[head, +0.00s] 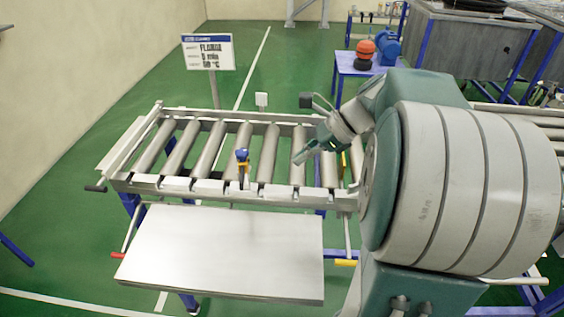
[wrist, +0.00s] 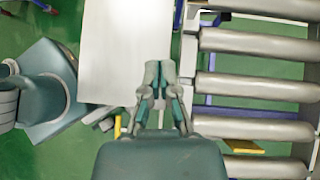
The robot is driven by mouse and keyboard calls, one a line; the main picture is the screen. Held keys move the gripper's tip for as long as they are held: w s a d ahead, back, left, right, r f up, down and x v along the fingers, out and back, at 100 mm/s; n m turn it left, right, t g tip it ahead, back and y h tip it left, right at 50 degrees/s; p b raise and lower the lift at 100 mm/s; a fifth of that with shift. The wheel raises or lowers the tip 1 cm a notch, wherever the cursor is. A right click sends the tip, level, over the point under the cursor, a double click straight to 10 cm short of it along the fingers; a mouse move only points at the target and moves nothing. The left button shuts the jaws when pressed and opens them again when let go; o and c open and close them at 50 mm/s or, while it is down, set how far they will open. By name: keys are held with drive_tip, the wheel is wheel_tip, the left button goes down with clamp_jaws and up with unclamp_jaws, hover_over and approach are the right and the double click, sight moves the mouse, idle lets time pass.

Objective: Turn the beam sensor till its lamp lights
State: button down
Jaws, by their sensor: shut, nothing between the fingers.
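The beam sensor appears to be the small blue body with a dark post (head: 242,158) on the front rail of the roller conveyor, in the head view. It has a small yellowish spot; whether a lamp is lit I cannot tell. A small white box on a post (head: 261,101) stands at the rear rail, perhaps its reflector. My gripper (head: 299,158) is shut and empty, above the rollers to the right of the sensor and apart from it. In the wrist view its closed fingers (wrist: 160,72) point toward the grey tabletop; the sensor does not show there.
The roller conveyor (head: 170,186) runs across the middle. A bare grey tabletop (head: 225,255) lies in front of it. A sign (head: 208,52) stands behind. A blue table (head: 350,65) with red and blue items is at the back. My arm hides the conveyor's right part.

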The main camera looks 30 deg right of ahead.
sight(243, 182)
drive_tip(key=w+a+f, duration=0.5)
drive_tip(key=a, duration=0.4)
drive_tip(key=shift+f, duration=0.35)
drive_tip(key=shift+a, duration=0.1)
drive_tip(key=shift+w+a, duration=0.2)
drive_tip(key=shift+a, duration=0.4)
drive_tip(key=shift+d, duration=0.1)
